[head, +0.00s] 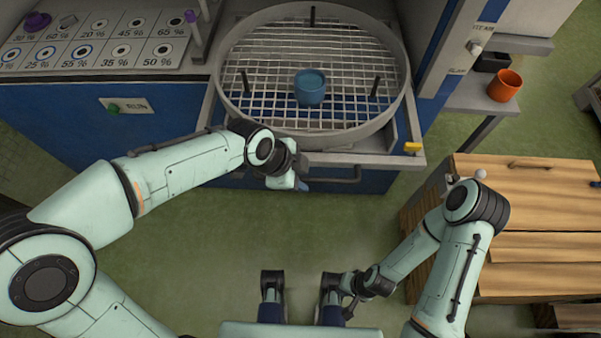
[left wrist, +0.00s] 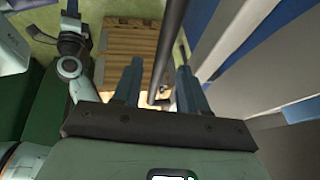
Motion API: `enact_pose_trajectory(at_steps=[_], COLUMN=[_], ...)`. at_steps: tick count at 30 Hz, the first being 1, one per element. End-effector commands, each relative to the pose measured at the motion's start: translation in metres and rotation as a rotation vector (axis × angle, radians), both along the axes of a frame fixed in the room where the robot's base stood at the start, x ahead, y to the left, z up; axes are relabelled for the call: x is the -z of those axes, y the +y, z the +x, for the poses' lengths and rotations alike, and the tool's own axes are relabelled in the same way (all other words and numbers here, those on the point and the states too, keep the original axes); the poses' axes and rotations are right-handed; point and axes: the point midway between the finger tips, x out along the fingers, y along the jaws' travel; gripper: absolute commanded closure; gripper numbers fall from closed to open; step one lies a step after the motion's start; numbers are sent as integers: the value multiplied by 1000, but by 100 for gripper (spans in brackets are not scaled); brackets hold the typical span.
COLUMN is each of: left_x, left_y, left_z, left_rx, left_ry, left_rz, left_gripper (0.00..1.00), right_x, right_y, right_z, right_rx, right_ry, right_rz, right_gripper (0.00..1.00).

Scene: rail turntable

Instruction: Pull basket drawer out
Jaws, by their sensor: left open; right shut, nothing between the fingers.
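The basket drawer (head: 385,159) has a pale frame with a dark bar handle (head: 345,180) across its front. The round basket (head: 232,118) with a wire mesh floor sits on it, holding a blue cup (head: 310,88). My left gripper (head: 301,185) is at the left end of the handle. In the left wrist view its two fingers (left wrist: 158,84) are open, and a dark bar (left wrist: 163,55) runs between them; contact cannot be told. My right gripper (head: 349,297) is shut and empty, low near my base, far from the drawer.
A wooden cabinet (head: 540,188) stands at the right. An orange cup (head: 504,86) is on a side shelf. Green floor (head: 225,230) is clear before the drawer.

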Motion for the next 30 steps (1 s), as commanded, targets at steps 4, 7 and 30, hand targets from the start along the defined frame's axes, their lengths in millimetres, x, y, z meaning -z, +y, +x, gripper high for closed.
enact_pose_trajectory(at_steps=[4, 7, 30], left_x=[-25, -47, -116], left_y=[10, 19, 49], left_z=[-3, -7, -23], left_rx=[-4, -4, 0], left_ry=[-7, -8, -1], left_rz=[-2, -2, 0], left_gripper=[58, 58, 58], right_x=[-5, -8, -17], right_y=[0, 0, 0], right_z=[-2, -3, -8], right_rx=[-2, -3, -6], right_ry=[6, 11, 29], right_rz=[1, 1, 4], right_gripper=[100, 100, 100])
